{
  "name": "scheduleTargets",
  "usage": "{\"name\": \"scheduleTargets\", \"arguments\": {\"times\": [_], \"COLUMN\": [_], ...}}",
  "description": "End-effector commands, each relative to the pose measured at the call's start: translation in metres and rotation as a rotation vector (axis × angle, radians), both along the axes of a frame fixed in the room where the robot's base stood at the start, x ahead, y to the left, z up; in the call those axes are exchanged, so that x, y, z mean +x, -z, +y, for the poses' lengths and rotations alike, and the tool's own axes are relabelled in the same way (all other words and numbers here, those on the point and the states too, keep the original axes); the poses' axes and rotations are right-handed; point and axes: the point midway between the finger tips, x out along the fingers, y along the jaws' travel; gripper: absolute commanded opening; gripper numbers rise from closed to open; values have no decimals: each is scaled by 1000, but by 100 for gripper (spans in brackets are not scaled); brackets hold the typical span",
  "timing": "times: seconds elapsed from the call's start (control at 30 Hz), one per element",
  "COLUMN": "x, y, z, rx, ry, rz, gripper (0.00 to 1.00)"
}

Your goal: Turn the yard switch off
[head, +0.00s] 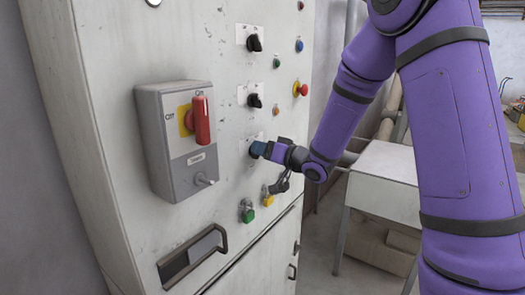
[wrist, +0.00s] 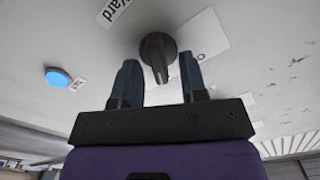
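The yard switch is a black rotary knob (wrist: 158,57) on a white label plate, seen in the wrist view. Lettering ending in "ard" is readable at the plate's upper left, and a small round mark shows to the knob's right. The knob's grip points down in that view, towards my gripper. My gripper (wrist: 159,66) is open, one blue-grey finger on each side of the knob, with a visible gap on both sides. In the head view my gripper (head: 258,149) is at the cabinet face and hides this knob; only part of its label plate (head: 247,144) shows.
Two similar black knobs (head: 254,43) (head: 255,100) sit above on the cabinet. A red-handled switch box (head: 180,170) protrudes to the left. Coloured buttons, a red emergency button (head: 300,89) and green and yellow padlocks (head: 247,212) are nearby. A white table (head: 385,162) stands right.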

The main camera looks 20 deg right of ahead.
Motion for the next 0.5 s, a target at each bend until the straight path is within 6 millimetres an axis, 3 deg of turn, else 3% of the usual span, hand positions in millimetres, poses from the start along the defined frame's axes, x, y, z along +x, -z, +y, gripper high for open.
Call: {"name": "scheduleTargets", "arguments": {"times": [0.2,0.4,0.5], "x": [0,0,0], "y": [0,0,0], "z": [0,0,0], "rx": [0,0,0], "ry": [0,0,0], "rz": [0,0,0], "gripper": [39,0,0]}}
